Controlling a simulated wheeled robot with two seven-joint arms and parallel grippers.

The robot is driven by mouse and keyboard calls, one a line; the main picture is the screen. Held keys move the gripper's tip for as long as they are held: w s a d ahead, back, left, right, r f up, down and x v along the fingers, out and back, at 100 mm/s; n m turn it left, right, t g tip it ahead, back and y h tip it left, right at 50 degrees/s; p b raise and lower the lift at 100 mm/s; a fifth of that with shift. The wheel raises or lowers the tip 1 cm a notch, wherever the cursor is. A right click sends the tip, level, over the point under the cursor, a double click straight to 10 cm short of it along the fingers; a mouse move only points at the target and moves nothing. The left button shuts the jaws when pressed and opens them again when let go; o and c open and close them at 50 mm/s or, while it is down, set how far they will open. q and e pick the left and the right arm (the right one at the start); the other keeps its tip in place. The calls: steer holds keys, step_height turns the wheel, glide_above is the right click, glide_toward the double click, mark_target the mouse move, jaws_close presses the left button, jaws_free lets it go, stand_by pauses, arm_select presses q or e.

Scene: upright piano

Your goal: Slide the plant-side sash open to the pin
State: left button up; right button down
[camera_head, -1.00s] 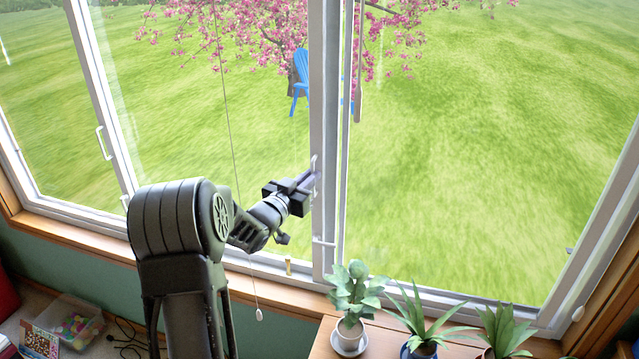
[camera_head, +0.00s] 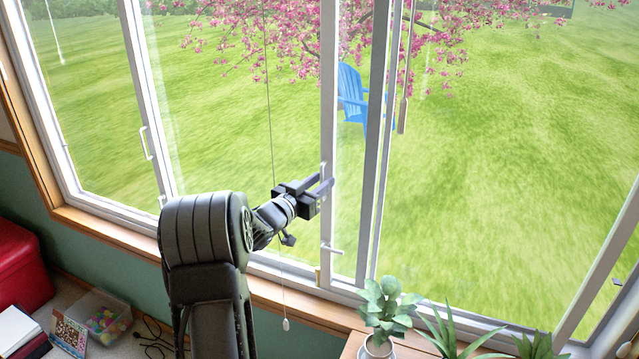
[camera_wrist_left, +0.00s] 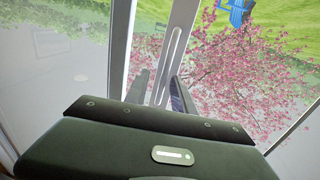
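The plant-side sash has a white left stile (camera_head: 328,120) with an upright pull handle (camera_head: 323,173) and a small lever (camera_head: 333,250) lower down. A small brass-coloured pin (camera_head: 318,275) stands on the sill track at the stile's foot; I cannot tell whether they touch. My left gripper (camera_head: 322,187) is at the pull handle. In the left wrist view its two fingers (camera_wrist_left: 161,92) stand apart, one on each side of the slotted handle bar (camera_wrist_left: 172,52). Whether a finger presses the stile is unclear. My right gripper is not in view.
Potted plants (camera_head: 386,315) stand on a wooden top at the lower right, below the window. A blind cord (camera_head: 270,120) hangs behind my left arm. A clear bin (camera_head: 100,318) and a red box (camera_head: 20,265) are at the lower left.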

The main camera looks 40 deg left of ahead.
arm_select(q)
steer(key=shift+s, duration=0.1)
steer(key=s+d+b, duration=0.1)
steer(key=s, duration=0.6)
steer(key=shift+s+b, duration=0.3)
steer(key=shift+b, duration=0.1)
